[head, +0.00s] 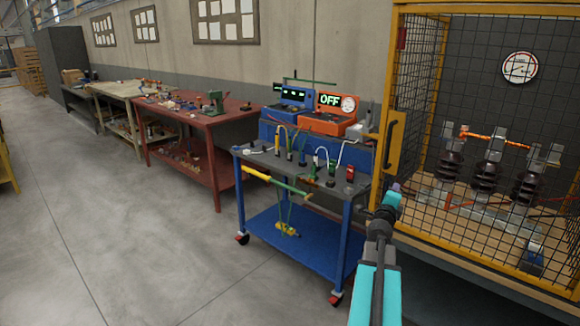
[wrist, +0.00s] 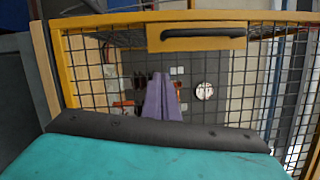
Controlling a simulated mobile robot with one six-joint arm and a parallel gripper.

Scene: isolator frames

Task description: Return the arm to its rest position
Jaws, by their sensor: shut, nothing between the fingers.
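My arm reaches up from the lower right in the head view. My gripper (head: 395,188) has purple fingers and is small there, in front of the cage's left edge. In the wrist view its purple fingers (wrist: 161,80) lie together, shut with nothing between them. Behind them is the yellow-framed mesh cage door with its dark handle (wrist: 203,33). The handle (head: 390,145) also shows in the head view, just above the gripper. I cannot tell the exact gap between fingers and mesh.
A blue cart (head: 291,243) with tools and leads stands left of my arm. The yellow cage (head: 413,120) with dark insulators (head: 487,178) is at the right. A red workbench (head: 216,145) stands along the wall. The grey floor (head: 120,240) at the left is clear.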

